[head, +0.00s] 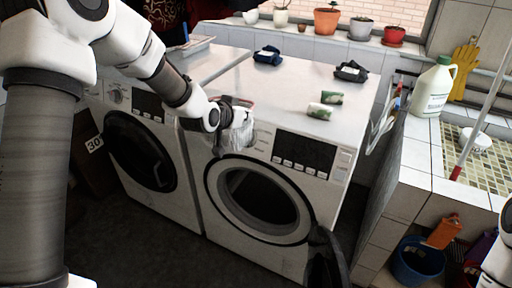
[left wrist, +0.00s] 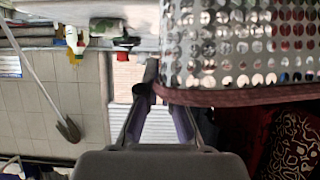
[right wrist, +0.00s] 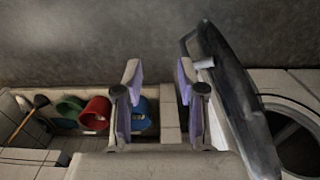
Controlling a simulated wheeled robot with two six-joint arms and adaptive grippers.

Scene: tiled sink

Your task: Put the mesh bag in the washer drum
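The mesh bag (head: 237,137) is pale and see-through and hangs in front of the right-hand washer's top front edge, above and left of the drum opening. My left gripper (head: 228,108) is shut on its rim. In the left wrist view the bag's perforated side and dark red trim (left wrist: 240,96) show close up, with the trim at the fingertips. The washer drum (head: 262,196) is open, and its round door (head: 326,262) is swung out to the right. My right gripper (right wrist: 158,85) is open and empty in the right wrist view, left of the door (right wrist: 235,100).
A second washer (head: 140,150) with a shut door stands at left. A tiled sink counter (head: 415,160) stands at right, with a blue bucket (head: 418,262) below.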

